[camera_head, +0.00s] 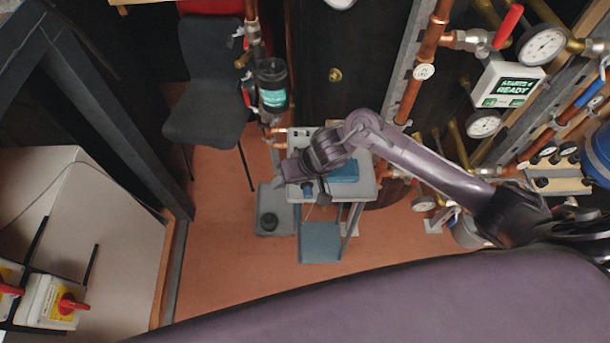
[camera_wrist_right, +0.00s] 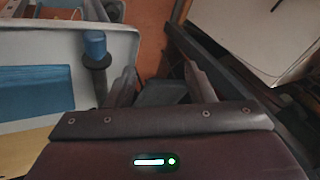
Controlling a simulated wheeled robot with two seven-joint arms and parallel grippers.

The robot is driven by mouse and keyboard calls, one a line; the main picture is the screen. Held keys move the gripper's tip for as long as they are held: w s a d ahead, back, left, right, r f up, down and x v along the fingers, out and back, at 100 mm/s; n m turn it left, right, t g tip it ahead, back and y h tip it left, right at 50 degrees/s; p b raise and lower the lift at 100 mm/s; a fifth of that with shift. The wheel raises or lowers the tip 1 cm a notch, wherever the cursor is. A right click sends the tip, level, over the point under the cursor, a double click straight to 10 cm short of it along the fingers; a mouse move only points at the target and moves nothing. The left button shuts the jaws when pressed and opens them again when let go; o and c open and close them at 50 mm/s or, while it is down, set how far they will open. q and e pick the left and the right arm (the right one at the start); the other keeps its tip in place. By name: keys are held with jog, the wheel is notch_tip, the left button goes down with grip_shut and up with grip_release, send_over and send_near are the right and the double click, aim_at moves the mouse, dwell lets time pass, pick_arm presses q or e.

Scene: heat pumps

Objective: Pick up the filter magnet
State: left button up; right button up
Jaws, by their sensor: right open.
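A small part with a blue cylindrical top and a black flanged stem, which looks like the filter magnet (camera_wrist_right: 96,46), stands at the edge of a light grey tray (camera_wrist_right: 130,42) in the right wrist view. In the head view its blue end (camera_head: 307,191) shows just below my right gripper (camera_head: 288,172). In the right wrist view my right gripper (camera_wrist_right: 163,86) is open with nothing between its fingers. The magnet is left of the left finger, apart from it. My left gripper is not in view.
A blue block (camera_wrist_right: 35,93) lies in the tray, left of the magnet. A black filter canister with a teal label (camera_head: 272,88) hangs on copper pipe behind the tray. A dark chair (camera_head: 212,80) stands left. Pipes and gauges (camera_head: 541,45) crowd the right.

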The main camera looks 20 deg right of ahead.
aim_at(309, 191)
jog(key=d+m+g+h, duration=0.1)
jog(key=d+m+g, duration=0.15)
jog(key=d, duration=0.55)
jog(key=shift+m, duration=0.25)
jog(key=x, duration=0.4)
jog(key=s+x, duration=0.1)
jog(key=x, duration=0.1)
jog(key=shift+a+f, duration=0.35)
jog(key=shift+s, duration=0.2)
jog(key=shift+c, duration=0.6)
jog(key=shift+f, duration=0.1)
jog(key=c, duration=0.5)
jog(key=shift+w+a, duration=0.1)
jog(key=shift+w, duration=0.05)
grip_shut()
